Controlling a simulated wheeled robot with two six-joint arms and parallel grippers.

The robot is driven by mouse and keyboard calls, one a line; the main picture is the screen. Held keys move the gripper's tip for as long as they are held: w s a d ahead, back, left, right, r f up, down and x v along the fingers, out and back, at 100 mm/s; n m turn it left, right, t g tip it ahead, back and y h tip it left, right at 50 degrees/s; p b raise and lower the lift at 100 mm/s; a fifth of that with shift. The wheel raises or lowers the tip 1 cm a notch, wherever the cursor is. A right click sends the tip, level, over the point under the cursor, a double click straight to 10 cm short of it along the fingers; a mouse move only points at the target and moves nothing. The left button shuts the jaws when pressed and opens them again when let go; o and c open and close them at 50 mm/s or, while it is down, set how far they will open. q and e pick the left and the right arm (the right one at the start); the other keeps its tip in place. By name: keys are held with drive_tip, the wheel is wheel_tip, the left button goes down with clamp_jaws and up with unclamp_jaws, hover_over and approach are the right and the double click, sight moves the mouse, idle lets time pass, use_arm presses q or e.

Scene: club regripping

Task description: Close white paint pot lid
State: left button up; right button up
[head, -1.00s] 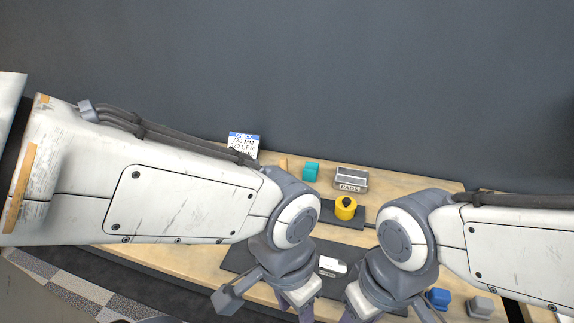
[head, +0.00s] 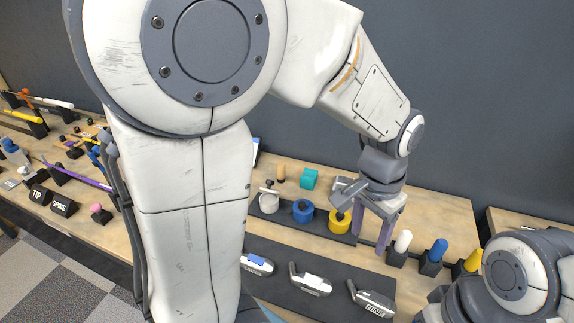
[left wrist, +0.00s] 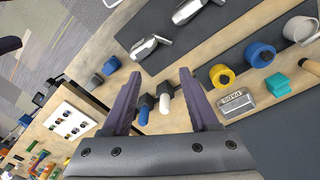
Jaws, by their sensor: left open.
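The white paint pot (head: 268,204) stands at the left end of a dark strip, beside the blue pot (head: 302,211) and the yellow pot (head: 338,222). Its lid (head: 268,188) looks tilted up at the back, with a dark knob; the detail is small. The white pot is at the top right edge of the left wrist view (left wrist: 298,29). My left gripper (head: 367,243) is open and empty, pointing down to the right of the yellow pot, well apart from the white one. My right arm is at the lower right; its gripper is out of view.
Golf club heads (head: 311,284) lie on a dark mat in front of the pots. White, blue and yellow grips (head: 402,241) stand in black holders at right. A teal block (head: 309,179) and a clear box (left wrist: 234,102) stand behind the pots.

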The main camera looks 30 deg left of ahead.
use_arm(q)
drive_tip(key=w+a+n+p, duration=0.25)
drive_tip(key=w+a, duration=0.45)
drive_tip(key=a, duration=0.5)
drive_tip(key=w+a+n+p, duration=0.25)
drive_tip(key=w+a, duration=0.45)
drive_tip(key=a, duration=0.5)
drive_tip(key=a+f+n, duration=0.2)
drive_tip(key=a+f, duration=0.1)
drive_tip(key=a, duration=0.7)
drive_tip(key=shift+y, duration=0.3)
wheel_tip(320, 180, down, 10)
drive_tip(key=p, duration=0.3)
drive_tip(key=shift+s+r+p, duration=0.1)
drive_tip(key=shift+r+p, duration=0.15)
drive_tip(key=shift+p, duration=0.05)
drive_tip(key=shift+f, duration=0.45)
clamp_jaws()
use_arm(e)
wheel_tip(320, 180, up, 10)
